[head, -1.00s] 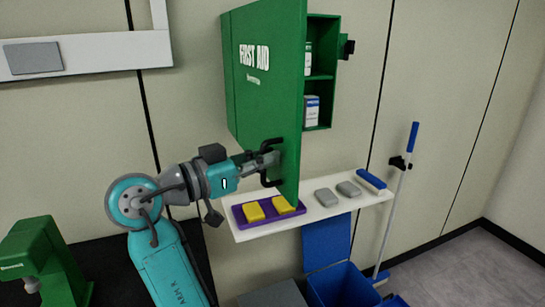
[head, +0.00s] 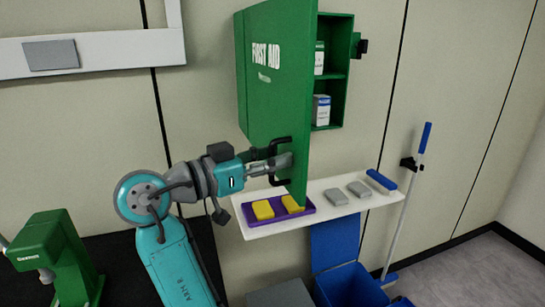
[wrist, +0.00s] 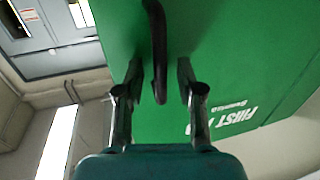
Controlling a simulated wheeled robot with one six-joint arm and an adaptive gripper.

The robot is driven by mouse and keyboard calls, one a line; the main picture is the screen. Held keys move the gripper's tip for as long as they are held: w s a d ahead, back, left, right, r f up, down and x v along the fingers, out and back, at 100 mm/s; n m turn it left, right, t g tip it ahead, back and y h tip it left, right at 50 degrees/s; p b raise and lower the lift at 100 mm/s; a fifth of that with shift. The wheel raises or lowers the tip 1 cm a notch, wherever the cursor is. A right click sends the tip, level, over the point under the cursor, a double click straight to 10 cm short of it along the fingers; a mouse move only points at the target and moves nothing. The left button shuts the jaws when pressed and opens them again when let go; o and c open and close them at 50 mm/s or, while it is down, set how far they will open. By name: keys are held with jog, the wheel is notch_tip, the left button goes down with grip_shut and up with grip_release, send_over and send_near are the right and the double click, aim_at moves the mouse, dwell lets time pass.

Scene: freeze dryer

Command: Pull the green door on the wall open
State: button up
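The green FIRST AID door (head: 280,75) is swung out from its green wall cabinet (head: 345,85) and stands well open. Its hinge side is at the left, and white boxes (head: 321,110) show on the shelves behind. A black bar handle (head: 283,182) is on the door's outer face. My gripper (head: 286,160) is at this handle. In the wrist view the handle (wrist: 158,50) passes between my two fingers (wrist: 158,75), with a visible gap on both sides. The fingers look open around the bar, close to the door (wrist: 225,50).
A white shelf (head: 330,200) below the cabinet carries a purple tray (head: 250,213) with yellow blocks, grey blocks and a blue item. A blue bin (head: 350,285) stands beneath. A blue-handled pole (head: 411,190) leans right. A green device (head: 52,255) is at lower left.

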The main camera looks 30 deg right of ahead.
jog(key=a, duration=1.1)
jog(key=shift+s+a, duration=0.3)
jog(key=shift+a, duration=0.1)
jog(key=shift+f, duration=0.1)
